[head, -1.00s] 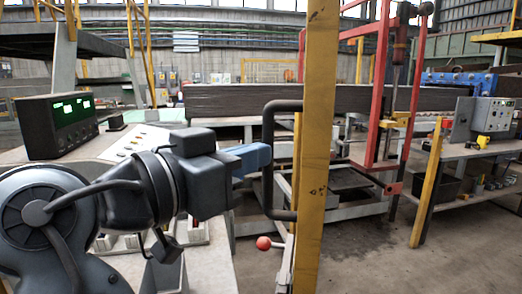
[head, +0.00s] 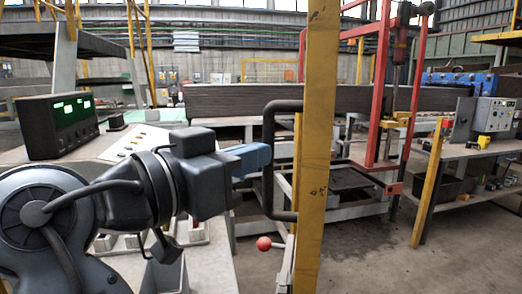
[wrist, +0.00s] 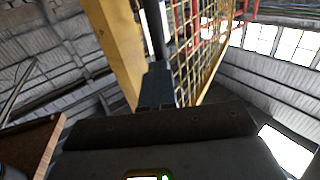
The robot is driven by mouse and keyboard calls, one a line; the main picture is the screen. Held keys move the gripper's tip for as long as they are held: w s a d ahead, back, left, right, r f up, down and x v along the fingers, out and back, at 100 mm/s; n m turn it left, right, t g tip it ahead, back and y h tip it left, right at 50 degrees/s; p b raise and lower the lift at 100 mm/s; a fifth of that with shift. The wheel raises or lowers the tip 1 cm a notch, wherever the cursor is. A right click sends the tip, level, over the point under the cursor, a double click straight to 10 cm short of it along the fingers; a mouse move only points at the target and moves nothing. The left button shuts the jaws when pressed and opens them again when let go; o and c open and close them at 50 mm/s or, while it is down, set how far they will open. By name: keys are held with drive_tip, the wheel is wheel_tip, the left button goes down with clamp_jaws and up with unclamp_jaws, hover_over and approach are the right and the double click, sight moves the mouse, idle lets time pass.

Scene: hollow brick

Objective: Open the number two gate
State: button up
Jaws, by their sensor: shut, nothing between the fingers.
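The gate shows edge-on as a tall yellow post (head: 316,150) with a black C-shaped handle (head: 268,165) on its left side. In the wrist view the yellow post (wrist: 117,45) stands left of a yellow mesh panel (wrist: 205,55), with a dark bar (wrist: 154,28) between them. My gripper (head: 262,157) is shut and empty, its blue fingers pointing right at the handle's upright bar. The fingertips look close to or against that bar; I cannot tell whether they touch. My gripper (wrist: 158,72) also shows shut in the wrist view. No gate number is readable.
A desk with a green-lit display box (head: 60,122) and papers (head: 135,143) lies at the left. A red ball-topped lever (head: 264,243) is below the handle. A red frame (head: 382,90) and a workbench (head: 470,153) stand to the right, with open floor between.

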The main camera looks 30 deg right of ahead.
drive_tip(key=shift+o, duration=0.7)
drive_tip(key=shift+w+d+r, duration=0.15)
drive_tip(key=shift+w+d, duration=0.1)
drive_tip(key=shift+d, duration=0.4)
drive_tip(key=shift+w+d+r, duration=0.15)
drive_tip(key=shift+w+d, duration=0.1)
drive_tip(key=shift+d, duration=0.35)
drive_tip(key=shift+o, duration=0.7)
drive_tip(key=shift+s+a+f, duration=0.1)
drive_tip(key=shift+a+f, duration=0.05)
drive_tip(key=shift+a, duration=0.3)
drive_tip(key=shift+s+a+f, duration=0.1)
drive_tip(key=shift+a, duration=0.35)
drive_tip(key=o, duration=0.4)
drive_tip(key=shift+s+a+f, duration=0.1)
drive_tip(key=shift+a, duration=0.4)
drive_tip(key=shift+b+v, duration=0.9)
drive_tip(key=shift+v, duration=3.05)
drive_tip(key=shift+f, duration=0.1)
drive_tip(key=shift+b+v, duration=1.05)
drive_tip(key=shift+v, duration=2.85)
drive_tip(key=shift+f, duration=0.1)
